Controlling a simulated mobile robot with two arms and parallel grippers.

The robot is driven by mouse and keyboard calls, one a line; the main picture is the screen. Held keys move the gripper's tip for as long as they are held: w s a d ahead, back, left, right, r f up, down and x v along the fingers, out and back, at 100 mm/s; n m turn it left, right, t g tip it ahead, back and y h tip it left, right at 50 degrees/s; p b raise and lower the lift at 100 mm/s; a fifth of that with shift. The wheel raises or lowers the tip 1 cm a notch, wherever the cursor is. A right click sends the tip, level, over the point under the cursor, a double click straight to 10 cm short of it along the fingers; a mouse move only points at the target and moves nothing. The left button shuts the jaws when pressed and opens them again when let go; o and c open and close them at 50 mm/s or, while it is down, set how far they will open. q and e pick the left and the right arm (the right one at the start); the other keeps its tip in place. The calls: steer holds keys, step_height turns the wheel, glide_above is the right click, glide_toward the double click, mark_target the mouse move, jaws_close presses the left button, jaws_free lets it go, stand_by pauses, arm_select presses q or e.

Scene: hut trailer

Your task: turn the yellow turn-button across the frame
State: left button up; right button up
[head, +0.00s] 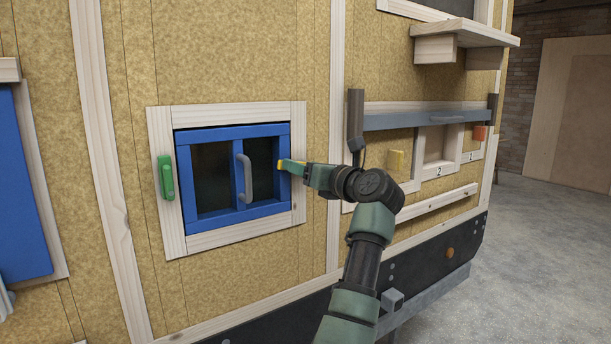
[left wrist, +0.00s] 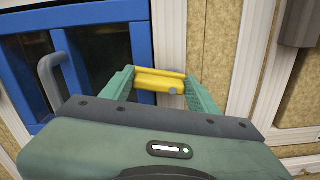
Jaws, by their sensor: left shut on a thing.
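The yellow turn-button (head: 292,161) sits at the right side of the pale wooden frame (head: 230,243) around a blue window (head: 184,175). My left gripper (head: 287,166) is shut on it. In the left wrist view the yellow turn-button (left wrist: 158,80) lies roughly level between the two green fingers of my left gripper (left wrist: 160,84), with a grey pivot near its right end. The fingers partly hide its ends. In the head view its left end reaches the window's right edge. My right gripper is not in view.
A green turn-button (head: 166,177) stands upright on the frame's left side. A grey handle (head: 244,178) sticks out from the window's middle bar. To the right are a dark upright post (head: 355,120), a grey rail (head: 420,120) and a wooden shelf (head: 468,36).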

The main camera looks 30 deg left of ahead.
arm_select(q)
steer(key=shift+f+n+b, duration=0.3)
steer(key=shift+n+b, duration=0.55)
steer(key=shift+n, duration=0.35)
steer(key=o, duration=1.4)
steer(key=shift+r, duration=0.1)
steer(key=shift+c, duration=0.2)
